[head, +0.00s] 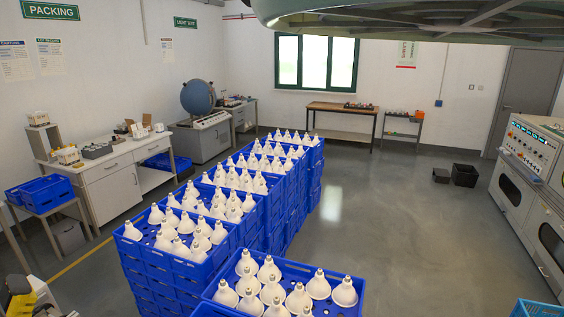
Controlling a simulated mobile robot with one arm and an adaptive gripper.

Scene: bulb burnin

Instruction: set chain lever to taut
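I cannot make out a chain lever in the head view. A large pale green round structure (420,14) with dark spokes hangs across the top right, cut off by the frame. A grey-green machine with a control panel (532,146) of lit buttons and knobs stands at the right edge. No lever on it can be told at this size. My gripper is not in view.
Stacked blue crates (268,240) of white bulbs run down the middle. Benches (110,170) line the left wall. A wooden table (341,113) stands under the window. Two black bins (464,175) sit on the floor. The grey floor (400,230) right of the crates is clear.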

